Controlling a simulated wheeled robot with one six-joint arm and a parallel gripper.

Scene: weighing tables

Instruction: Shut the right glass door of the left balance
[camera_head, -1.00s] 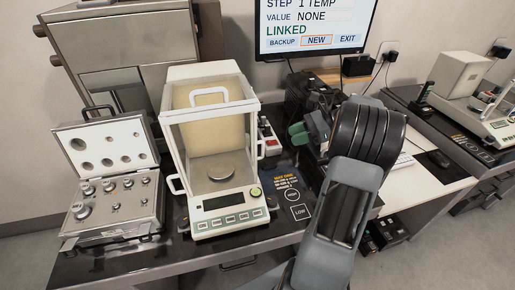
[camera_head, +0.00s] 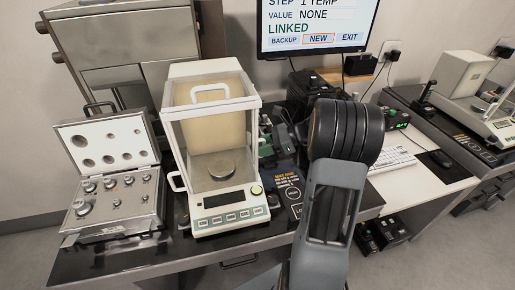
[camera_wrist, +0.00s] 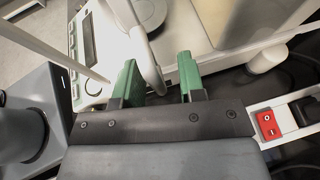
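The left balance (camera_head: 228,200) is a white draft shield with glass sides, a round pan (camera_head: 221,170) and a front display. Its left side handle (camera_head: 177,182) shows near the front. The right door's white handle (camera_wrist: 148,62) shows in the wrist view; my arm and gripper largely hide it in the head view. My gripper (camera_wrist: 160,80) has green fingers, open, at the balance's right side. The handle lies between the fingertips, close to the left finger; I cannot tell whether it touches. The right side seems open near the front, with the pan (camera_wrist: 150,12) showing beyond.
An open case of weights (camera_head: 115,200) stands left of the balance. A monitor (camera_head: 315,25) is behind at the right. A red switch on a power strip (camera_wrist: 268,124) lies near the gripper. Another balance (camera_head: 465,90) stands on the far right table.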

